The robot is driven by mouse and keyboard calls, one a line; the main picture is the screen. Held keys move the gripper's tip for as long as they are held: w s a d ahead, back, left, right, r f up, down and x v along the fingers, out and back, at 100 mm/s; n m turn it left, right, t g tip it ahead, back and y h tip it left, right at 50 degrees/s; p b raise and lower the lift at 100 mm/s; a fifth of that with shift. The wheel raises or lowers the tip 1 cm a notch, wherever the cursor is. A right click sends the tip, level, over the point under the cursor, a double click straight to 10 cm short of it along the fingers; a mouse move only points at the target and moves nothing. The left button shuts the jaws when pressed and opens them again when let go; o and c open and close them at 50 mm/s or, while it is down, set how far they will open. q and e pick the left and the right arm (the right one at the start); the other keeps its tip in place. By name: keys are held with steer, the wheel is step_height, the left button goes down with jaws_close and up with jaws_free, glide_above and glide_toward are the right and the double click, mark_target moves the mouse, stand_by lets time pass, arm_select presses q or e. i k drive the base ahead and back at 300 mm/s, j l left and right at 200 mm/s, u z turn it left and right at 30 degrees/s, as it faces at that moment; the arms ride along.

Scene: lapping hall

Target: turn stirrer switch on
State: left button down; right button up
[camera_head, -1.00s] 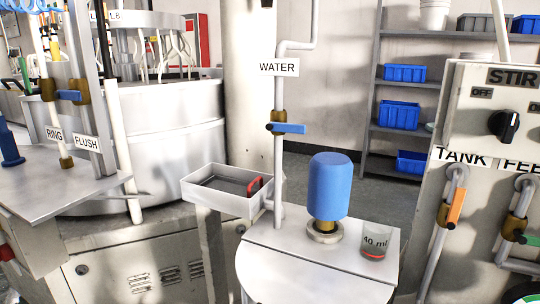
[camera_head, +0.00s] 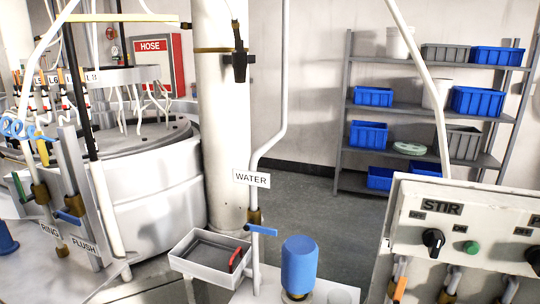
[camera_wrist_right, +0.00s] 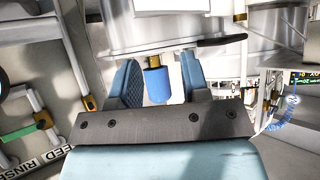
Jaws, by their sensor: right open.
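The STIR panel (camera_head: 460,213) is a worn white box at the lower right of the head view. The stirrer switch (camera_head: 433,241) is a black rotary knob on its front, under the STIR label, with a small label reading OFF at its upper left. A green button (camera_head: 472,247) is to its right. In the right wrist view my right gripper (camera_wrist_right: 158,72) is open, with nothing between its blue pads. A blue cylinder (camera_wrist_right: 157,86) shows beyond them, apart from the fingers. The stirrer switch is not seen in that view. My left gripper is in neither view.
The blue-capped cylinder (camera_head: 299,262) stands at the bottom centre, beside the WATER pipe (camera_head: 255,200) and its blue-handled valve. A grey tray (camera_head: 205,272) is left of it. More black knobs (camera_head: 532,257) and valves crowd the panel's right and underside. Shelves with blue bins (camera_head: 368,135) stand behind.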

mark_target(434, 238)
steer(key=z, duration=1.55)
